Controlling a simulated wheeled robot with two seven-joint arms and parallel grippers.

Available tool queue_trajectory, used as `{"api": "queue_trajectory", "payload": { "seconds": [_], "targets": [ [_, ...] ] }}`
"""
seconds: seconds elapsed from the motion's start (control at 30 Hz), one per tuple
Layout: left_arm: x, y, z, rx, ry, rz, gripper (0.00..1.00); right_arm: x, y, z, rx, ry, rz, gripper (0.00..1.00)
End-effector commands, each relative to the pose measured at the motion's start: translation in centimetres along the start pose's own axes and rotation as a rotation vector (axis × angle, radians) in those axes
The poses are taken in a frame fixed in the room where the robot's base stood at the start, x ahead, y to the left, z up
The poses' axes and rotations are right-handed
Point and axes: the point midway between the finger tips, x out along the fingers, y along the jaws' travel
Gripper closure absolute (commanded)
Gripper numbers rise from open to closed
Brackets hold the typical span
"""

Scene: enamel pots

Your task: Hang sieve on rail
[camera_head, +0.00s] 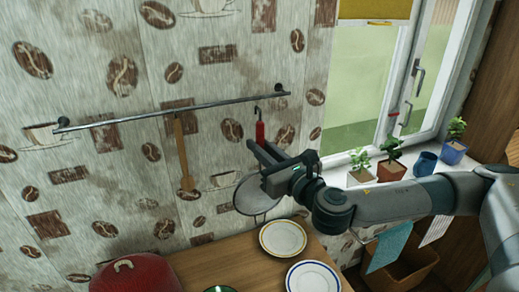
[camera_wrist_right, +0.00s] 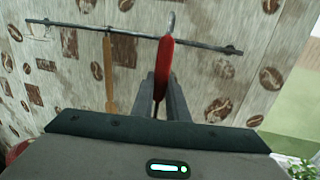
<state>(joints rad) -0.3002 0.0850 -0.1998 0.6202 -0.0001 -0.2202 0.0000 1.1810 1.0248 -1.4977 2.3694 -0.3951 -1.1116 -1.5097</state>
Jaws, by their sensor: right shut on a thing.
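The sieve has a red handle (camera_head: 260,131) with a metal hook at its top and a round grey mesh bowl (camera_head: 256,197) below. My right gripper (camera_head: 260,150) is shut on the red handle, which also shows between the fingers in the right wrist view (camera_wrist_right: 163,62). The sieve is held upright, hook up. The metal rail (camera_head: 170,110) runs across the wall. The hook overlaps or nearly meets the rail near its right end in both views; I cannot tell whether they touch. My left gripper is not in view.
A wooden utensil (camera_head: 182,152) hangs from the rail left of the sieve. Below are a yellow-rimmed plate (camera_head: 283,238), a blue-rimmed plate (camera_head: 313,278) and a red pot (camera_head: 135,275). Potted plants (camera_head: 390,165) and a blue mug (camera_head: 425,163) stand on the windowsill at right.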

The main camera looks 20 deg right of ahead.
Motion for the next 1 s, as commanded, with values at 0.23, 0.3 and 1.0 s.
{"api": "queue_trajectory", "payload": {
  "seconds": [0.23, 0.3, 1.0],
  "targets": [
    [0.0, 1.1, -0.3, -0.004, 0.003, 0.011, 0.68, 0.0, 0.0, 0.1, 0.001, -0.001, -0.002, 1.00],
    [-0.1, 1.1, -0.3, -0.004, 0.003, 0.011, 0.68, 0.0, 0.0, 0.2, 0.000, -0.003, -0.003, 1.00],
    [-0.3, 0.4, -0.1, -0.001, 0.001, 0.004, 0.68, 2.7, -0.5, 0.1, 0.000, -0.005, -0.005, 1.00]
  ]
}}
